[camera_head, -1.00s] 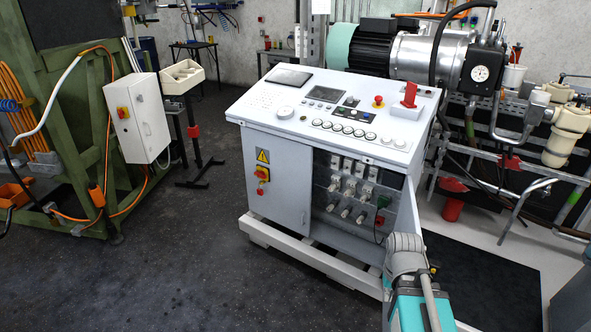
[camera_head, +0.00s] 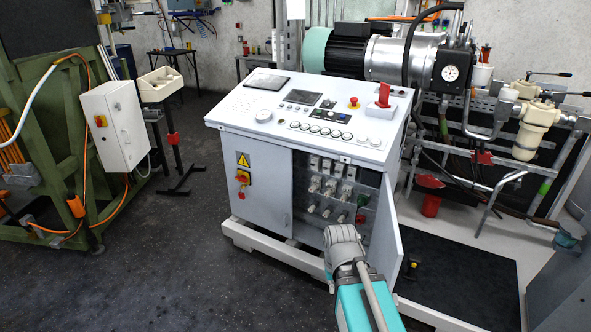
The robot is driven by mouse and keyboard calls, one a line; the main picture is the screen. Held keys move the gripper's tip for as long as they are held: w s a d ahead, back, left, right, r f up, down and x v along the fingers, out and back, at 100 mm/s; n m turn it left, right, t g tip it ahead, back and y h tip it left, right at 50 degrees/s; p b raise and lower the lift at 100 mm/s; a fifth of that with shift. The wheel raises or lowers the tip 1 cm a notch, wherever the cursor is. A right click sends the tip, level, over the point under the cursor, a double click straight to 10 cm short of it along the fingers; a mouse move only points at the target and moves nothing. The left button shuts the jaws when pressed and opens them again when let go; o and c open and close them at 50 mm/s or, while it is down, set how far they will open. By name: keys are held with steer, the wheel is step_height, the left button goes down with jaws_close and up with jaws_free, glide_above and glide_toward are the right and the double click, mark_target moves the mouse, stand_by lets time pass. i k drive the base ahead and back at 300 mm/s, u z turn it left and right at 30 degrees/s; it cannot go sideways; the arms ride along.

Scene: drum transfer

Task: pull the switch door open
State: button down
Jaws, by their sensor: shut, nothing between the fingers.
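The switch door (camera_head: 386,236) is a light grey panel on the right of the white control cabinet (camera_head: 262,185). My arm, a grey joint and a teal link, reaches up from the bottom in front of the opening, left of the door. My gripper's fingers are not visible. Whether anything touches the door cannot be seen.
The cabinet's left door (camera_head: 262,185), with a yellow warning sign and red switch, is closed. A pale base frame (camera_head: 270,243) juts out below the cabinet. A black mat (camera_head: 460,265) lies to the right, near pipework. Dark floor (camera_head: 170,270) at the left is clear.

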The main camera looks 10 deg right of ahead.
mark_target(267, 167)
steer(key=u, duration=0.1)
steer(key=i, duration=1)
steer(key=z, duration=0.1)
